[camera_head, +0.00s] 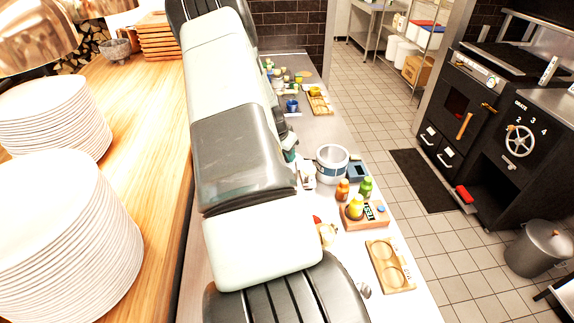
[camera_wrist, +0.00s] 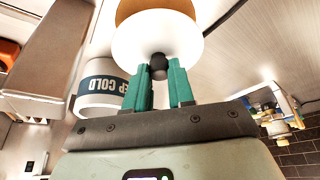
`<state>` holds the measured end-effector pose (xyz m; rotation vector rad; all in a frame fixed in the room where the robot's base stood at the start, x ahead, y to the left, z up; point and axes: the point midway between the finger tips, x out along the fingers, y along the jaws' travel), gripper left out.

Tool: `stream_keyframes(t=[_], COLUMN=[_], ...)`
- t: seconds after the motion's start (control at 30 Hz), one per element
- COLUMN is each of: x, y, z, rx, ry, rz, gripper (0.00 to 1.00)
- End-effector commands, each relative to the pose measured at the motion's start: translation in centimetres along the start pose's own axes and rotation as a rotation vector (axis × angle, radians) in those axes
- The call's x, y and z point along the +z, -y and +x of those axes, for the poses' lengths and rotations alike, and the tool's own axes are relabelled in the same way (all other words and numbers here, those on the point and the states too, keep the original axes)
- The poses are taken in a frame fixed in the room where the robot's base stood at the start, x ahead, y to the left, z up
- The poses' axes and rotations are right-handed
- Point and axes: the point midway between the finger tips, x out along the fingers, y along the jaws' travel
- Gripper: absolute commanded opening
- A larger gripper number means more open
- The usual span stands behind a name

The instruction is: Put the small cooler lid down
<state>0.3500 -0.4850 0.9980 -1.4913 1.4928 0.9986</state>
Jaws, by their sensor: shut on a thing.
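My gripper (camera_wrist: 158,74) has teal fingers shut on the dark knob of the small cooler lid (camera_wrist: 152,40), a round white disc in the wrist view. A tan surface shows past its far edge. I cannot tell whether the lid touches anything. The cooler (camera_wrist: 100,88), white with a dark blue "KEEP COLD" band, is beside the fingers on the left. In the head view the cooler (camera_head: 332,166) stands on the metal counter, just right of my arm. My arm hides most of the gripper there, and the lid is not clear.
The metal counter (camera_head: 325,128) holds orange and green bottles (camera_head: 354,187), a wooden board with two rings (camera_head: 390,265) and several small items farther back. Plate stacks (camera_head: 70,245) stand on the wooden shelf at left. A tiled floor and dark oven lie to the right.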

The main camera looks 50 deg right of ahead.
Motion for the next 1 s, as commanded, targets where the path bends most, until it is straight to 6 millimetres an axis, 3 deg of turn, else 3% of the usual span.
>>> stream_keyframes(t=[0.4, 0.77, 0.8, 0.93, 1.0], x=[1.6, 1.8, 1.8, 1.7, 1.7], y=[0.0, 0.0, 0.0, 0.0, 0.0], z=[4.1, 4.4, 4.4, 4.4, 4.4], rx=[-0.001, -0.001, -0.001, -0.001, -0.001], ry=[0.000, -0.001, -0.001, -0.001, -0.001], rz=[0.000, 0.001, 0.001, 0.001, 0.001], gripper=[0.00, 0.00, 0.29, 0.49, 0.49])
